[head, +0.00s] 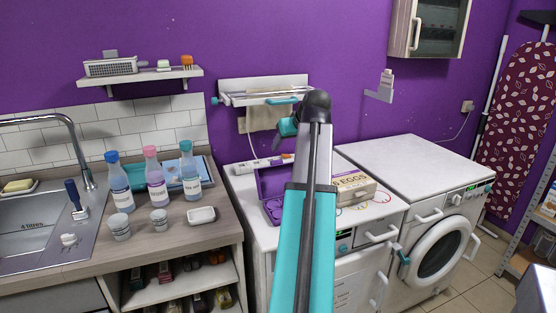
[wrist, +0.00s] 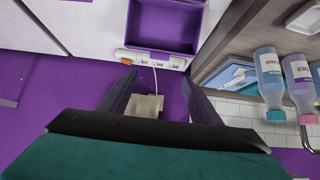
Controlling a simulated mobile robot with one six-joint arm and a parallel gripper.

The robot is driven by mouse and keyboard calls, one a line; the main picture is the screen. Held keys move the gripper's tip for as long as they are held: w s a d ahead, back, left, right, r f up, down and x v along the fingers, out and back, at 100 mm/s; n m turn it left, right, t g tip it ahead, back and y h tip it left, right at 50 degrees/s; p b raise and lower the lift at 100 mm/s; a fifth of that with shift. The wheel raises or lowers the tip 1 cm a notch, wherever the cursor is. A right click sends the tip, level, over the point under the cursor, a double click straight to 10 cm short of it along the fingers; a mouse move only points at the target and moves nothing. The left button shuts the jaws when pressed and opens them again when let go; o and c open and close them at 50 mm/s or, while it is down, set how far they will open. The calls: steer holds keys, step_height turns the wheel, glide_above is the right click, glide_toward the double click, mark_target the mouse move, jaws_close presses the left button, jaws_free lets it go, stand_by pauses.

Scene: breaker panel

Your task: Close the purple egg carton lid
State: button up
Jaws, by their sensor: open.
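The purple egg carton (head: 272,181) stands open on the white appliance top in the head view, its lid raised at the back. My arm hides its right part. In the wrist view a hollow purple part of the carton (wrist: 165,28) shows at the top edge; the rest is cut off. My gripper (wrist: 159,82) is open and empty, its two dark fingers spread apart. In the picture the carton lies above the fingertips, and no contact shows. The fingers cannot be made out in the head view.
A beige EGGS carton (head: 353,188) stands right of the purple one. Bottles (head: 190,178) stand on the left counter. A wall rack (head: 262,92) hangs behind. The right appliance top (head: 400,160) is clear.

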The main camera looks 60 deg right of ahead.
mark_target(278, 164)
steer(key=shift+p+x, duration=0.3)
steer(key=shift+x, duration=6.5)
steer(key=c, duration=1.4)
steer(key=shift+a, duration=0.1)
jaws_close()
